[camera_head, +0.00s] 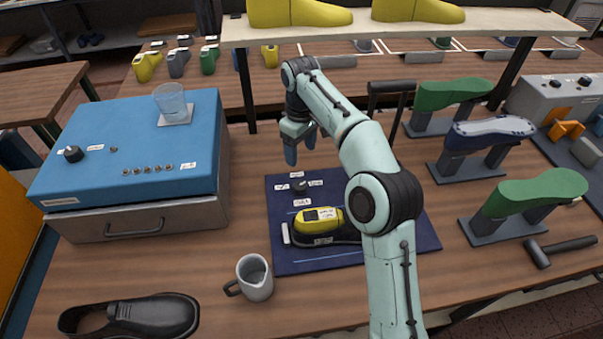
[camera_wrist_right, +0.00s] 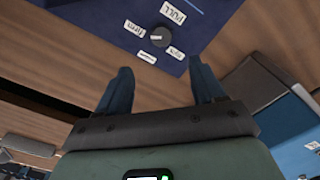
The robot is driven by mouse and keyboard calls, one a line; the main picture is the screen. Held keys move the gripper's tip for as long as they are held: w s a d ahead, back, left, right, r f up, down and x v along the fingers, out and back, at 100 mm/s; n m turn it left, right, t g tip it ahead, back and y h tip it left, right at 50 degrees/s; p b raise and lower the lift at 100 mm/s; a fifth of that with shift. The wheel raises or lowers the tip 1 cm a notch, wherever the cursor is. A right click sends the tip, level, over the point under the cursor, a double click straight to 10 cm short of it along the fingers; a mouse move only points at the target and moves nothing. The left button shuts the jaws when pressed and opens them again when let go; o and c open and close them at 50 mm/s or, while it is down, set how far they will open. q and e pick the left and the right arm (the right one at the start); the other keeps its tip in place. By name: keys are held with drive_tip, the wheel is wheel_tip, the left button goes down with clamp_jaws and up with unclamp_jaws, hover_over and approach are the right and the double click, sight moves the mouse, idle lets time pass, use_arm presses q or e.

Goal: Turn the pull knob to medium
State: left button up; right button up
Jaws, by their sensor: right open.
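The pull knob (camera_head: 299,186) is a small dark round knob on the dark blue mat (camera_head: 285,254), with white labels around it. In the right wrist view the knob (camera_wrist_right: 160,37) lies beyond the fingertips. A "PULL" label (camera_wrist_right: 173,14) is above it and a "firm" label (camera_wrist_right: 134,29) to its left; two smaller labels are below. Its pale mark seems to point left, toward "firm". My right gripper (camera_head: 300,148) is open and empty, above and behind the knob, not touching it. Its fingers (camera_wrist_right: 163,83) point toward the mat. My left gripper is not in view.
A yellow-and-black device (camera_head: 318,222) stands on the mat in front of the knob. A blue-topped box (camera_head: 130,140) with a glass (camera_head: 171,101) is to the left. A grey mug (camera_head: 254,278) and a black shoe (camera_head: 135,318) are in front. Green lasts (camera_head: 530,193) stand on the right.

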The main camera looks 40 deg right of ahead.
sight(301, 186)
drive_tip(key=f+b, duration=0.1)
drive_tip(key=f, duration=0.5)
drive_tip(key=f+b, duration=0.2)
drive_tip(key=f, duration=0.3)
drive_tip(key=shift+s+a+f, duration=0.1)
drive_tip(key=shift+s+f, duration=0.1)
drive_tip(key=shift+f, duration=0.15)
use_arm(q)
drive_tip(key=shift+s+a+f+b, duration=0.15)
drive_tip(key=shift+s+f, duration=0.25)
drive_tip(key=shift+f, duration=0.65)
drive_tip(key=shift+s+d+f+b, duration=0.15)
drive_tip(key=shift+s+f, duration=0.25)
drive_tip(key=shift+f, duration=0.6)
use_arm(e)
drive_tip(key=shift+f, duration=0.7)
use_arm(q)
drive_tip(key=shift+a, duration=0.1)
use_arm(e)
drive_tip(key=c, duration=1.1)
